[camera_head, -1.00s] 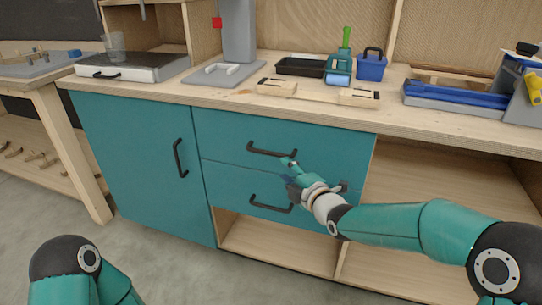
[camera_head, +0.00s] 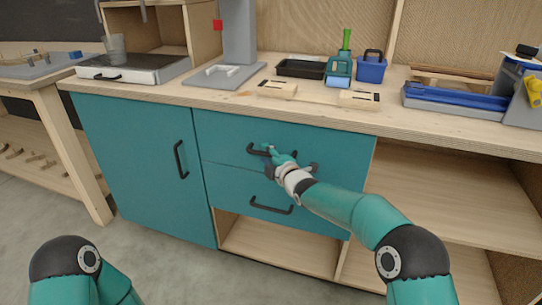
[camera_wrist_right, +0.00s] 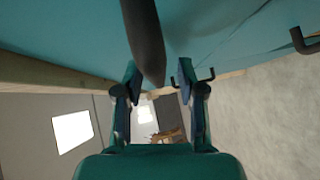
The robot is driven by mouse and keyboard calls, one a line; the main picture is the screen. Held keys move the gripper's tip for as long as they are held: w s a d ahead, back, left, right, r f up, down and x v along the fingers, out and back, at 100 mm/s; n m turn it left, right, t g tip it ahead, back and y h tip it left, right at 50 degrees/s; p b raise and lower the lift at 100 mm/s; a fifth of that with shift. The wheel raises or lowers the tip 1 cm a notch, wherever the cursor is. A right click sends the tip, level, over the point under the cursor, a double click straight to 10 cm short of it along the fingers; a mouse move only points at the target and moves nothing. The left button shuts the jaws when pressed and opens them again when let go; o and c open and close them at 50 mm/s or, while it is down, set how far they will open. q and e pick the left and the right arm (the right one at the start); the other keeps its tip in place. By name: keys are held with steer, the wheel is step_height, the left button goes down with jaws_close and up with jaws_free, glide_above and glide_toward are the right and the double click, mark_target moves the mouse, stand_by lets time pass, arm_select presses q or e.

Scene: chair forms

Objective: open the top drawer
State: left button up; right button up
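The top drawer (camera_head: 225,137) is a teal front under the wooden worktop, and it looks shut, flush with the cabinet. Its black bar handle (camera_head: 256,151) is partly covered by my right gripper (camera_head: 272,156). In the right wrist view the two fingers (camera_wrist_right: 158,78) stand apart, with a dark bar (camera_wrist_right: 146,40), apparently this handle, reaching between their tips. Neither finger visibly clamps it, and I cannot tell whether they touch it. Only a link of my left arm shows at the bottom left of the head view; its gripper is out of view.
Below is a second teal drawer with its own black handle (camera_head: 271,206). A teal cabinet door (camera_head: 135,160) is on the left, with open shelves (camera_head: 440,190) on the right. The worktop (camera_head: 220,98) holds a black tray (camera_head: 300,68), a blue caddy (camera_head: 371,66) and wooden blocks.

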jaws_close()
steer(key=shift+f, duration=0.1)
